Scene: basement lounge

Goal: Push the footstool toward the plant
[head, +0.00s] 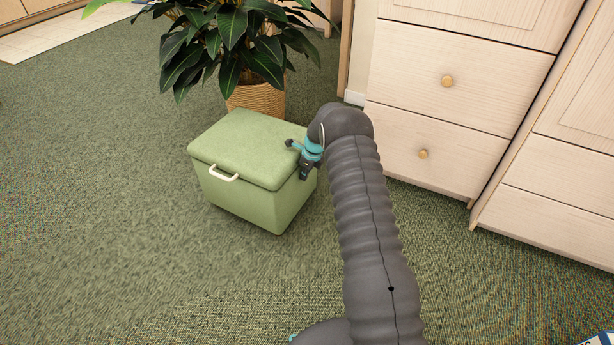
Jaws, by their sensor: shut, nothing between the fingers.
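The footstool (235,150) is a green box with a padded lid and a pale handle on its front left side. It stands upright on the carpet near the middle of the head view. The plant (235,45) has broad dark green leaves and stands in a woven tan pot (257,97) just behind the footstool. Part of the pot is hidden by the lid. My gripper (304,172) is shut and empty, at the right side of the footstool near its top edge. I cannot tell whether it touches the footstool.
A pale wooden drawer unit (440,115) with round knobs stands to the right, behind my arm. Another pale cabinet (560,165) is at the far right. The green carpet (90,190) is clear to the left and in front of the footstool.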

